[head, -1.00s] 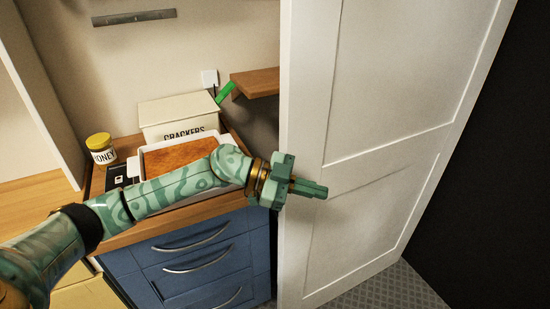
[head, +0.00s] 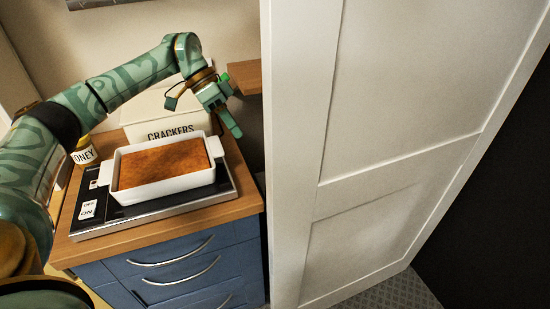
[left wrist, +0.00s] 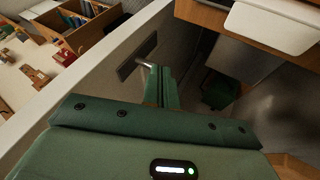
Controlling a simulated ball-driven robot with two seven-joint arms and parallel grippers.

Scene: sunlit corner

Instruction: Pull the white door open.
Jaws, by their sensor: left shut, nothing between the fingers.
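The white door (head: 400,120) is a tall panelled leaf filling the right of the head view. Its left edge is beside the counter, and no handle shows on the face seen there. In the left wrist view a pale edge (left wrist: 75,85), probably the door's, runs diagonally. Beside it is a dark plate with a metal lever handle (left wrist: 147,47). My left gripper (head: 232,124) is shut and empty, left of the door edge and above the counter. In the left wrist view its fingers (left wrist: 162,82) are close to the handle; I cannot tell whether they touch. My right gripper is not in view.
A white dish with a brown top (head: 170,190) sits on a dark plate on the wooden-topped blue drawer unit (head: 185,255). Grey patterned floor (head: 405,292) shows below the door.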

